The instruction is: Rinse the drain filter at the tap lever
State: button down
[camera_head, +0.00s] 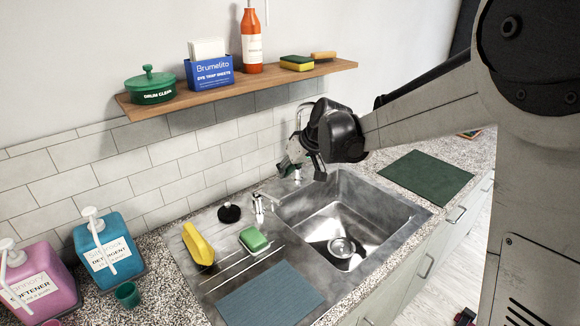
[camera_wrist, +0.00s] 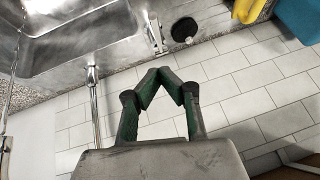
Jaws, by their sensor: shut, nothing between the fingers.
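A round metal drain filter (camera_head: 342,247) sits at the bottom of the steel sink basin (camera_head: 385,215), over a dark patch. The chrome tap (camera_head: 300,112) rises behind the basin, partly hidden by my gripper; its spout also shows in the wrist view (camera_wrist: 93,100). A small chrome fitting (camera_head: 259,203) stands left of the basin and shows in the wrist view (camera_wrist: 155,35); I cannot tell if it is the tap lever. My gripper (camera_head: 300,168) is beside the tap, above the basin's back edge. In the wrist view, its green-padded fingertips (camera_wrist: 158,76) meet with nothing between them.
The drainboard holds a black stopper (camera_head: 229,212), yellow object (camera_head: 198,244), green sponge (camera_head: 253,239) and blue-grey mat (camera_head: 270,296). A wooden shelf (camera_head: 180,102) with several items hangs above. Detergent bottles (camera_head: 108,250) stand left. A green mat (camera_head: 426,174) lies right. The basin is otherwise clear.

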aim_at(268, 198)
jog(key=shift+w+a+f+p, duration=0.15)
jog(key=shift+a+f, duration=0.25)
jog(key=shift+f, duration=0.95)
jog(key=shift+a+f+p, duration=0.2)
jog(key=shift+a+f, duration=0.15)
jog(key=shift+f, duration=0.95)
jog(key=shift+w+a+f+p, duration=0.15)
jog(key=shift+a+f, duration=0.25)
jog(key=shift+f, duration=0.95)
jog(key=shift+f, duration=0.1)
jog(key=b, duration=0.1)
jog(key=f+b, duration=0.1)
jog(key=shift+s+d+f+t+b, duration=0.1)
jog(key=shift+s+f+t+b, duration=0.15)
jog(key=shift+t+b, duration=0.1)
jog(key=shift+y, duration=0.3)
jog(key=shift+r, duration=0.15)
